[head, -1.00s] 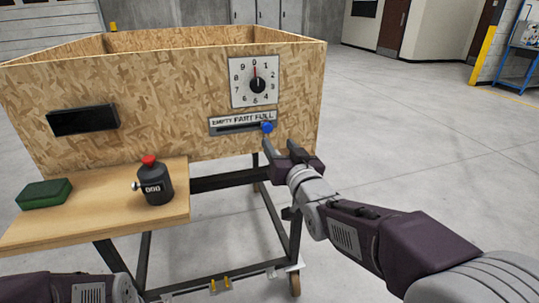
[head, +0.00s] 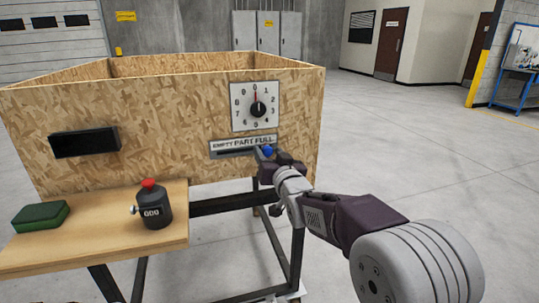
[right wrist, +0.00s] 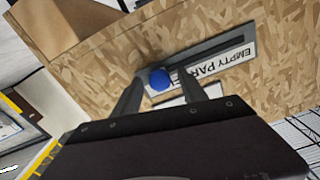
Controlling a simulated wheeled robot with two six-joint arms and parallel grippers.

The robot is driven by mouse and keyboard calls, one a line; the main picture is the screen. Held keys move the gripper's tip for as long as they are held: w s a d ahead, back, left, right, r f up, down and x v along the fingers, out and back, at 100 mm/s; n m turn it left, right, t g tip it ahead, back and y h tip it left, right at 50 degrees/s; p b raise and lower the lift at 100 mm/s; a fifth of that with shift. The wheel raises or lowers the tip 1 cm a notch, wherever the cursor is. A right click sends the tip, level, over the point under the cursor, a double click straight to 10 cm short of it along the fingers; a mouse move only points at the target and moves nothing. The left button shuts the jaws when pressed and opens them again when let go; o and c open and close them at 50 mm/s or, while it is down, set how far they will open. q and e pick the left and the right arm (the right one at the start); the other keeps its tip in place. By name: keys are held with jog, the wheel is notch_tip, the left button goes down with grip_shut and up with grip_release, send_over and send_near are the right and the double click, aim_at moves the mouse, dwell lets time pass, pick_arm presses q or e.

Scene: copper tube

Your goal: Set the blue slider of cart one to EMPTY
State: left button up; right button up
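The blue slider knob (head: 267,151) sits at the FULL end of a dark slot under the label strip (head: 243,142), which reads EMPTY, PART, FULL from left to right on the cart's chipboard front (head: 170,130). My right gripper (head: 263,156) is at the knob. In the right wrist view the blue knob (right wrist: 160,79) lies between the two open fingers of my right gripper (right wrist: 163,85), near their tips, with gaps on both sides. The label shows upside down there, with EMPTY at the right. My left gripper is not in view.
A white dial (head: 255,107) is above the label. A dark box (head: 84,142) is on the panel's left. A wooden shelf (head: 100,245) carries a dark bottle with a red top (head: 152,205) and a green block (head: 40,217). Floor to the right is clear.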

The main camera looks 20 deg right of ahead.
grip_shut()
dwell(1.3)
